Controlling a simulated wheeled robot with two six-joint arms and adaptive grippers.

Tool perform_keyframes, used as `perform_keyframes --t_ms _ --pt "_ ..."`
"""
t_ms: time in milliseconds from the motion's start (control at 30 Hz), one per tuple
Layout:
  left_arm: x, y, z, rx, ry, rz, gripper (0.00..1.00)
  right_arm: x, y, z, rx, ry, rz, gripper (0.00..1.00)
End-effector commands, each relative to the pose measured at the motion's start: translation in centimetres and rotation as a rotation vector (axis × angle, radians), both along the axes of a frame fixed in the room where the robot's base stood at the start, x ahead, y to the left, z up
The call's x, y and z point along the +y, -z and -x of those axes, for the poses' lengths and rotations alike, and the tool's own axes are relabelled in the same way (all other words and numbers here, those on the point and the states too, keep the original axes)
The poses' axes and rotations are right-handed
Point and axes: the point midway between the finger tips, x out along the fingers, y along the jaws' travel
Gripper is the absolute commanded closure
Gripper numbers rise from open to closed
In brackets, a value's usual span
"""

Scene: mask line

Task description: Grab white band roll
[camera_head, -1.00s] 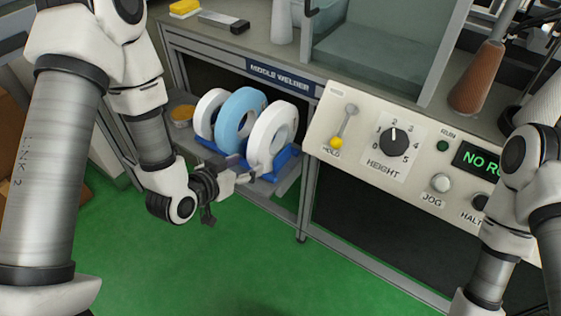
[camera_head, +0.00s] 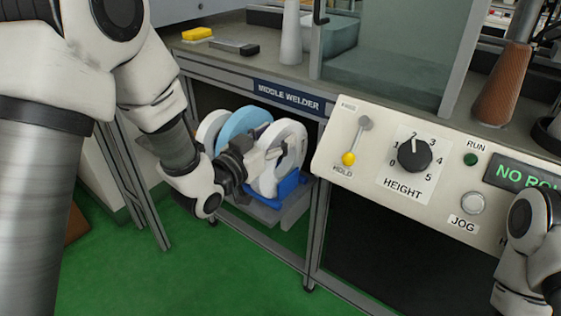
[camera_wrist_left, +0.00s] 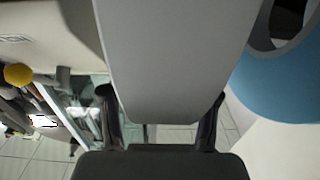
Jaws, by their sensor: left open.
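The near white band roll (camera_head: 291,141) stands upright at the right end of a row of rolls on a blue holder (camera_head: 290,187) under the welder bench. My left gripper (camera_head: 262,160) is at its front left side. In the left wrist view the white roll's broad rim (camera_wrist_left: 180,60) lies between the two open fingers (camera_wrist_left: 160,125). Whether the fingers touch it I cannot tell. The blue roll (camera_head: 240,123) and another white roll (camera_head: 208,128) stand to the left, partly hidden by my left arm.
The bench's metal frame and top edge (camera_head: 225,68) lie close above the rolls. A control panel (camera_head: 375,165) with a yellow-knobbed lever (camera_head: 349,158) is just right. The blue roll (camera_wrist_left: 285,80) is close beside the fingers in the wrist view. Green floor is clear below.

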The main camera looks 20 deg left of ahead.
Motion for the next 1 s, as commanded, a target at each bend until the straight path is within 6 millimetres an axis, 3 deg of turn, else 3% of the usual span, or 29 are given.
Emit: perform_keyframes --t_ms 100,133,200,300,667,1000 --pt "0.0 0.0 0.0 0.001 -0.001 0.001 0.40 0.0 0.0 0.0 0.000 0.000 0.000 0.60" --pt "0.0 0.0 0.0 0.001 -0.001 0.001 0.47 0.0 0.0 0.0 0.000 0.000 0.000 0.60" --pt "0.0 0.0 0.0 0.001 -0.001 0.001 0.71 0.0 0.0 0.0 0.000 0.000 0.000 0.60" --pt "0.0 0.0 0.0 0.001 -0.001 0.001 1.00 0.0 0.0 0.0 0.000 0.000 0.000 0.60" --pt "0.0 -0.2 0.0 0.000 -0.001 0.001 1.00 0.0 -0.2 0.0 0.000 0.000 0.000 0.60" --pt "0.3 -3.9 0.5 0.002 -0.002 0.002 1.00 0.0 -2.0 0.0 0.000 0.000 0.000 0.60"
